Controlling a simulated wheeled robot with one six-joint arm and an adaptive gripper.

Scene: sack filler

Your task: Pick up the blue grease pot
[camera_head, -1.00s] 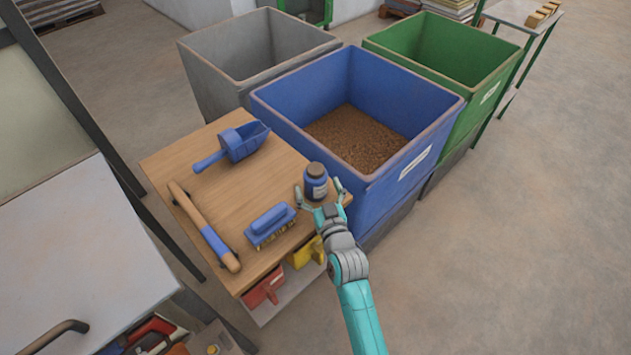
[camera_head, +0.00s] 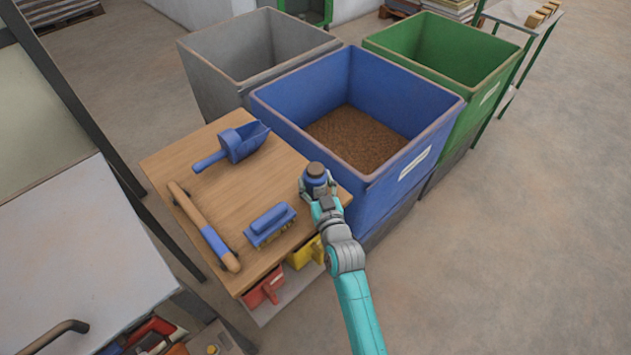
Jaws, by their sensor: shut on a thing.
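The blue grease pot (camera_head: 316,174) is a small dark blue jar with a dark lid, upright at the right corner of the wooden table top (camera_head: 180,160). My gripper (camera_head: 317,187) is shut on the pot, with its fingers around the pot's sides. The gripper hides the lower part of the pot, so I cannot tell whether its base touches the table.
A blue scoop (camera_head: 236,144), a wooden roller-like tool with a blue band (camera_head: 205,228) and a blue-handled brush (camera_head: 270,222) lie on the table. A blue bin (camera_head: 400,125) with brown grain stands close behind the pot. Red (camera_head: 264,288) and yellow (camera_head: 304,252) scoops sit below.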

